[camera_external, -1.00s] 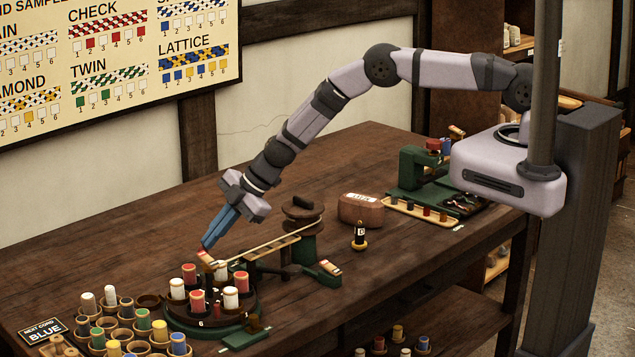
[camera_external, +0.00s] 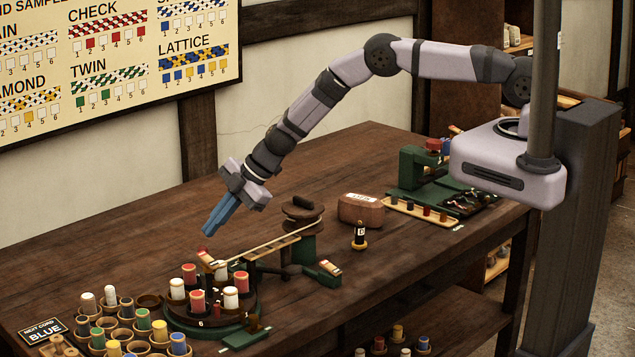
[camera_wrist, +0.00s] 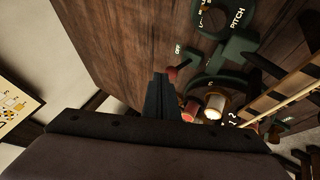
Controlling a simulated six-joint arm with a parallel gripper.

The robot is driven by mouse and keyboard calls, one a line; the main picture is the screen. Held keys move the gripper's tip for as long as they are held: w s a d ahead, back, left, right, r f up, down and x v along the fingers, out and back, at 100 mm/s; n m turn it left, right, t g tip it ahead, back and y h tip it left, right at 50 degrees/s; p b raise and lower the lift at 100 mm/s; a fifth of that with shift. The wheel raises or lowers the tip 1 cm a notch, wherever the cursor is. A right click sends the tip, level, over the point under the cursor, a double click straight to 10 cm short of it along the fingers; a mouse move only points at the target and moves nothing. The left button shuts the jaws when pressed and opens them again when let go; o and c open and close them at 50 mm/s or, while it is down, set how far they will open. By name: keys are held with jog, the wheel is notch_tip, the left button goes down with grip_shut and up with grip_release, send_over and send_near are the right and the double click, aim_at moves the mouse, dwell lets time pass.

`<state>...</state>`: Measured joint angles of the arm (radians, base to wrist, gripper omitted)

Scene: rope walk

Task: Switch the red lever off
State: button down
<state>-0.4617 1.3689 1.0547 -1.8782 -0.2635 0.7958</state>
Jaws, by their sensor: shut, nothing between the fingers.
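My gripper (camera_external: 207,233) is shut and empty, its blue fingers pointing down at the far side of the round spool carrier (camera_external: 180,324). The fingers show dark in the wrist view (camera_wrist: 160,78). A red knob, seemingly the red lever's (camera_wrist: 172,74), is just beside the fingertips there, near a printed OFF label (camera_wrist: 178,48) and a green base (camera_wrist: 193,62). In the external view a small red and cream piece (camera_external: 205,257) stands just below the fingertips, with a visible gap. I cannot tell for sure that it is the same lever, nor its exact position.
Red and white spools (camera_external: 197,301) stand upright on the carrier. A wooden rail (camera_external: 268,246) with a pale cord runs to a round post (camera_external: 302,215). Colored spools in cups (camera_external: 143,320) fill the front left.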

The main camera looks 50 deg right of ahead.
jog(key=d+r, duration=0.3)
jog(key=r, duration=0.3)
jog(key=shift+w+d+r, duration=0.25)
jog(key=shift+w+d, duration=0.05)
jog(key=shift+w, duration=0.15)
